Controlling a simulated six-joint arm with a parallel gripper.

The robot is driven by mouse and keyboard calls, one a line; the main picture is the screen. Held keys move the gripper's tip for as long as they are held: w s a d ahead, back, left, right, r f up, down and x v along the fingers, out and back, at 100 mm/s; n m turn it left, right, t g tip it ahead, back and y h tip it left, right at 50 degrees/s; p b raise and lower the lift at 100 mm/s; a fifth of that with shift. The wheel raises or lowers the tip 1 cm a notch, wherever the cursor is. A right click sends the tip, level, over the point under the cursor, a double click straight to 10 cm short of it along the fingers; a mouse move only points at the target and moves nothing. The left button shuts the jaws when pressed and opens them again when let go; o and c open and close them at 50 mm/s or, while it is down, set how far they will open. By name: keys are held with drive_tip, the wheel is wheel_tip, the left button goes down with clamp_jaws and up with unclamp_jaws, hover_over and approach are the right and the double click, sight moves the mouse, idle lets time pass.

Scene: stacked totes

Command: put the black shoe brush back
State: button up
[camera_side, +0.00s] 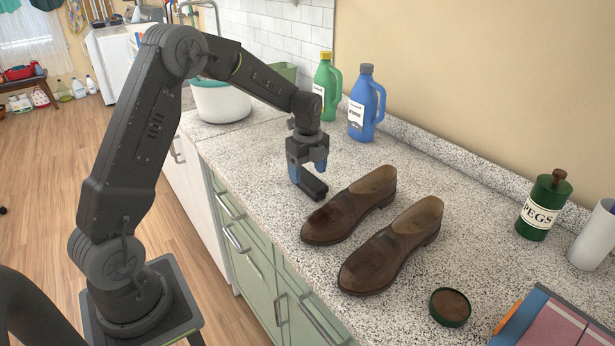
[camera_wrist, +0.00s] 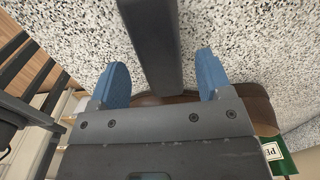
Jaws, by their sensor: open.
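The black shoe brush (camera_side: 313,186) is a dark bar near the counter's front edge, just beyond the toe of the nearer-left brown shoe. My gripper (camera_side: 307,168) is over it with blue fingertips open. In the wrist view the brush (camera_wrist: 152,45) runs between the two apart blue fingers of my gripper (camera_wrist: 161,82), with speckled counter on both sides of it. Whether either finger touches the brush I cannot tell. Two brown leather shoes stand side by side, one left (camera_side: 349,207) and one right (camera_side: 391,246).
A round polish tin (camera_side: 450,307) lies right of the shoes. Green (camera_side: 328,88) and blue (camera_side: 366,103) bottles stand by the wall. A PEGS jar (camera_side: 543,207), a grey cup (camera_side: 592,236) and a colourful box (camera_side: 556,322) are at right. A white tub (camera_side: 220,102) stands behind my gripper.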

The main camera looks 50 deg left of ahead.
sight(308, 176)
wheel_tip(308, 176, up, 10)
drive_tip(key=s+d+r+n+t, duration=0.2)
drive_tip(key=s+d+r+n, duration=0.55)
drive_tip(key=s+d, duration=0.2)
drive_tip(key=s+d+f+n+t, duration=0.1)
drive_tip(key=s+d+n, duration=0.2)
drive_tip(key=s+n, duration=0.2)
drive_tip(key=s+d+n+t, duration=0.2)
drive_tip(key=s+n, duration=0.3)
drive_tip(key=s, duration=0.6)
drive_tip(key=shift+d+f+t, duration=0.3)
drive_tip(key=shift+d+f, duration=0.05)
drive_tip(key=shift+d, duration=0.5)
drive_tip(key=shift+n, duration=0.25)
